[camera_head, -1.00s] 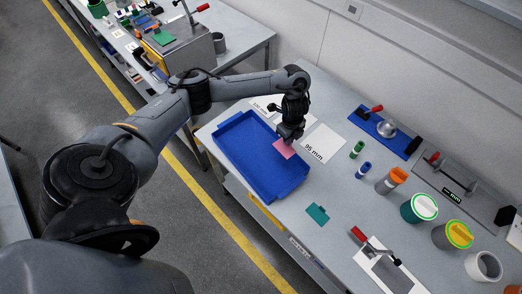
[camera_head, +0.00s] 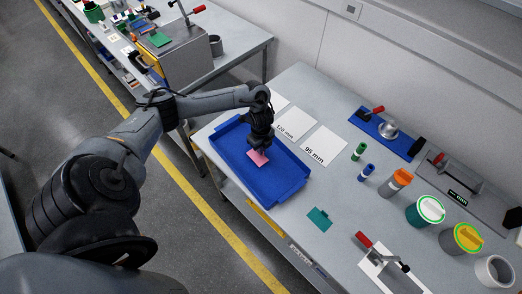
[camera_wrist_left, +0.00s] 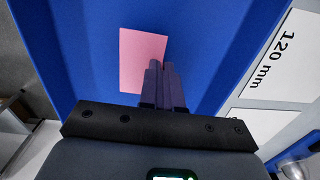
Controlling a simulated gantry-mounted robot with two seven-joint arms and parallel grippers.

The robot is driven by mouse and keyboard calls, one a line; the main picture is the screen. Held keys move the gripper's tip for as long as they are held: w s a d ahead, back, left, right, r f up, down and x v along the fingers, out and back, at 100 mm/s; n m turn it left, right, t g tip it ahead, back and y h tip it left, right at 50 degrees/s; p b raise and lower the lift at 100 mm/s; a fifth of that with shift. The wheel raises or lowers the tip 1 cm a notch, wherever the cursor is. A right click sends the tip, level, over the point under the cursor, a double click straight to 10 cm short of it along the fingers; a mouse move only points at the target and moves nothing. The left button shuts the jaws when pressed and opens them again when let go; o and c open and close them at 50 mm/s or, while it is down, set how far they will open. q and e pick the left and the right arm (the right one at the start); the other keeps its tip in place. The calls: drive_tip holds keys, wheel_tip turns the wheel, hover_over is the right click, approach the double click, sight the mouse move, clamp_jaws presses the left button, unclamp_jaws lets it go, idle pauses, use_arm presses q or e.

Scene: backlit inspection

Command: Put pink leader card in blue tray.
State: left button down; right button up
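The pink leader card (camera_head: 258,158) is a small flat rectangle over the inside of the blue tray (camera_head: 285,196). My left gripper (camera_head: 261,150) is above the tray, with the card at its fingertips. In the left wrist view, the two fingers (camera_wrist_left: 163,88) are close together at the edge of the card (camera_wrist_left: 141,52), with the tray's blue floor (camera_wrist_left: 210,45) behind it. I cannot tell whether the card touches the floor or hangs just above it. My right gripper is not in view.
White sheets marked 120 mm (camera_head: 292,124) and 95 mm (camera_head: 323,146) lie behind the tray. A teal card (camera_head: 319,219) lies in front of it. Markers, round containers and a red-handled clamp (camera_head: 381,262) stand to the right.

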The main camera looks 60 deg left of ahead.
use_arm(q)
drive_tip(key=shift+f, duration=0.8)
drive_tip(key=shift+f, duration=0.15)
drive_tip(key=c, duration=1.4)
unclamp_jaws()
drive_tip(key=shift+o, duration=0.2)
